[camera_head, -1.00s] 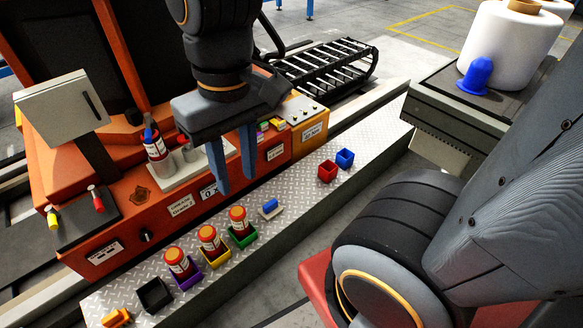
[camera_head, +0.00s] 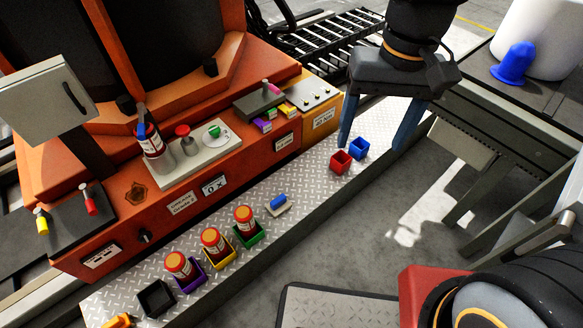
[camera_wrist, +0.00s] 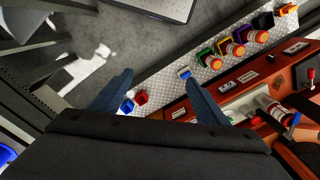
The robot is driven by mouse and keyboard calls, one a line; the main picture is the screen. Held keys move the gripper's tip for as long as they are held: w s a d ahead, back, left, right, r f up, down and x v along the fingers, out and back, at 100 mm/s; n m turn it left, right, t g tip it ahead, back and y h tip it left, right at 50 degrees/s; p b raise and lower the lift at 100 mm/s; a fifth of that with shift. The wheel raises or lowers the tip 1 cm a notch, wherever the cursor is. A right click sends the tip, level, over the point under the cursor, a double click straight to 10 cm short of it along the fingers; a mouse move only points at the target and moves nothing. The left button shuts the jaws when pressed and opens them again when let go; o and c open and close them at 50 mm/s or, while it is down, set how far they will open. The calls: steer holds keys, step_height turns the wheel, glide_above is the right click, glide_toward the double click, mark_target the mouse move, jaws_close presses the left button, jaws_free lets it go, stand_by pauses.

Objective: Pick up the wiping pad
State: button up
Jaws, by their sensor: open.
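The wiping pad (camera_head: 278,205) is a small pale pad with a blue grip on top. It lies on the metal tread-plate ledge (camera_head: 310,195), to the right of the green bin. It also shows in the wrist view (camera_wrist: 185,72), close to the tip of the right-hand finger in the picture but apparently well beyond it. My gripper (camera_head: 374,142) is open and empty, its fingers pointing down. In the head view it is up and to the right of the pad, around the red and blue boxes. Both fingers also show in the wrist view (camera_wrist: 158,80).
A red box (camera_head: 341,162) and a blue box (camera_head: 359,148) stand on the ledge. Red-capped bottles (camera_head: 213,243) stand in purple, yellow and green bins, with a black bin (camera_head: 156,298) farther left. The orange machine (camera_head: 110,225) borders the ledge. Ledge around the pad is clear.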

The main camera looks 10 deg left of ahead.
steer(key=w+a+f+m+b, duration=0.1)
steer(key=w+a+f+m, duration=0.2)
steer(key=w+a+f, duration=0.6)
steer(key=m+b, duration=0.2)
steer(key=m, duration=0.3)
glide_above(278, 199)
steer(key=w+d, duration=0.1)
steer(key=d, duration=0.3)
step_height(278, 199, down, 22)
steer(key=shift+m+h, duration=0.3)
steer(key=shift+m, duration=0.5)
steer(key=a+f, duration=0.1)
steer(key=f, duration=0.2)
steer(key=a+f, duration=0.1)
steer(key=f, duration=0.3)
steer(key=a+f+b, duration=0.1)
steer(key=f, duration=0.3)
steer(key=shift+s+a+f, duration=0.1)
steer(key=shift+s+f, duration=0.05)
steer(key=shift+s, duration=0.1)
steer(key=f, duration=0.2)
steer(key=f+b, duration=0.2)
steer(key=f, duration=0.1)
steer(key=shift+s+a+f, duration=0.3)
steer(key=shift+a, duration=0.05)
steer(key=c, duration=1.2)
step_height(278, 199, up, 10)
steer(key=p, duration=0.2)
steer(key=shift+r+p, duration=0.1)
steer(key=shift+p, duration=0.25)
